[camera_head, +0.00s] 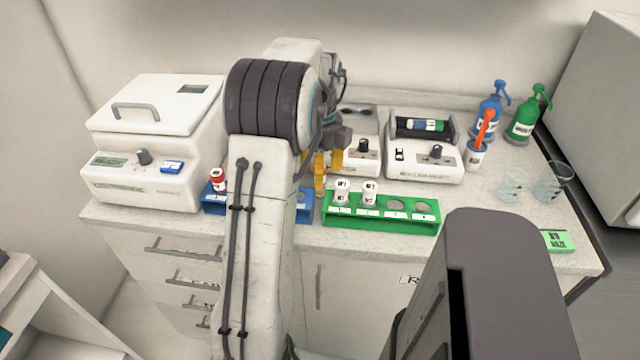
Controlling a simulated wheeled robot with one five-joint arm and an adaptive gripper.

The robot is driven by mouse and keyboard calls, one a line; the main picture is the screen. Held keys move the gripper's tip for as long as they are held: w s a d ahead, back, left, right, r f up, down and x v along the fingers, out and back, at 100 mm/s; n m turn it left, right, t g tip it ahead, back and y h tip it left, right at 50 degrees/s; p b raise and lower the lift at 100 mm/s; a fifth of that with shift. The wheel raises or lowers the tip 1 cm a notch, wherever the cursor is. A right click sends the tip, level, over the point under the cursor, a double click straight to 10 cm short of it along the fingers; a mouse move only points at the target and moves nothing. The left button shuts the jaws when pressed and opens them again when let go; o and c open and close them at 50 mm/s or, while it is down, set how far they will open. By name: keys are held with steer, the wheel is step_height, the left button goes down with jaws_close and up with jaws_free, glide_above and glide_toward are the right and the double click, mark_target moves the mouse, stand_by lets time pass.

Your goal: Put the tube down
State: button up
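My gripper (329,167) is over the counter, at the right end of the blue rack and just left of the green rack. Its yellow fingers show, but my arm hides much of it, and I cannot tell whether a tube is between them. The blue rack (304,214) is mostly hidden behind my arm. A red-and-white tube (218,181) stands at its left end. The green rack (380,221) holds two white tubes, one (342,192) at its left end and one (369,194) beside it. Its two right holes look empty.
A white lidded machine (150,135) stands at the left. A white mixer with a tube roller (424,150) stands behind the green rack. Blue (490,115) and green (524,122) pump bottles and glass beakers (552,182) are at the right. The counter right of the green rack is partly clear.

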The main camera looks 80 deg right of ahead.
steer(key=shift+f, duration=1.1)
steer(key=shift+c, duration=0.2)
jaws_close()
